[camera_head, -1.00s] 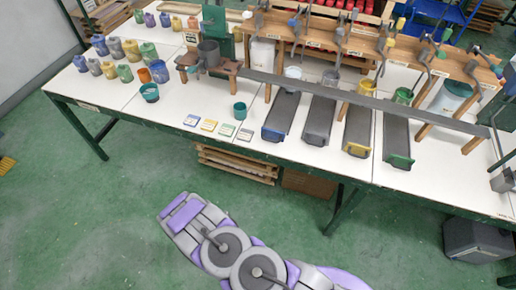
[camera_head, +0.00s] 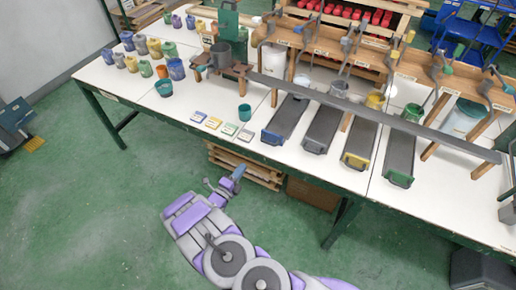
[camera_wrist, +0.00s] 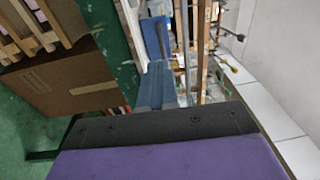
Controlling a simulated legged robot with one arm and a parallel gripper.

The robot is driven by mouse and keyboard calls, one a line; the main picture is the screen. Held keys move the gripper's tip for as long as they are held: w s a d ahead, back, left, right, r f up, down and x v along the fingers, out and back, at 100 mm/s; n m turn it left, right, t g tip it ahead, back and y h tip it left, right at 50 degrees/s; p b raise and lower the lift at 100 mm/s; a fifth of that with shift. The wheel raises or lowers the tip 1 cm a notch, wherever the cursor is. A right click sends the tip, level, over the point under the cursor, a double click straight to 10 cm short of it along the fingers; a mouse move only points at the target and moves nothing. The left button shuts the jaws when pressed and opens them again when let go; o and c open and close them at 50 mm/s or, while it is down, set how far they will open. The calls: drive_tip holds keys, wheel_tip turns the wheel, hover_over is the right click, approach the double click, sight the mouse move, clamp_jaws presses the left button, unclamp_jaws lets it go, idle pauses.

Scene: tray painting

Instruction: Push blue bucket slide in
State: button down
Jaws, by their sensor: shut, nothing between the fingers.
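The blue bucket slide is a long grey channel (camera_head: 290,113) with a blue front end (camera_head: 272,138). It lies on the white table, pulled out towards the front edge, with a white bucket (camera_head: 302,81) near its far end. My gripper (camera_head: 239,171) is shut and empty. It appears in front of the table's front edge, below and left of the blue slide's front end, apart from it. In the wrist view, blue-grey shapes (camera_wrist: 157,84) fill the middle beyond my dark wrist; I cannot tell which is finger and which is slide.
A grey slide (camera_head: 322,130), a yellow-ended slide (camera_head: 357,160) and a green-ended slide (camera_head: 398,179) lie to the right. A long grey bar (camera_head: 370,112) crosses above them. A teal cup (camera_head: 244,112) and several colour cards stand left. Pallets (camera_head: 245,168) and a cardboard box (camera_head: 313,193) are under the table.

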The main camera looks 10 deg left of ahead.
sight(258, 153)
drive_tip(key=b+x, duration=0.3)
drive_tip(key=x, duration=1)
drive_tip(key=shift+f, duration=0.1)
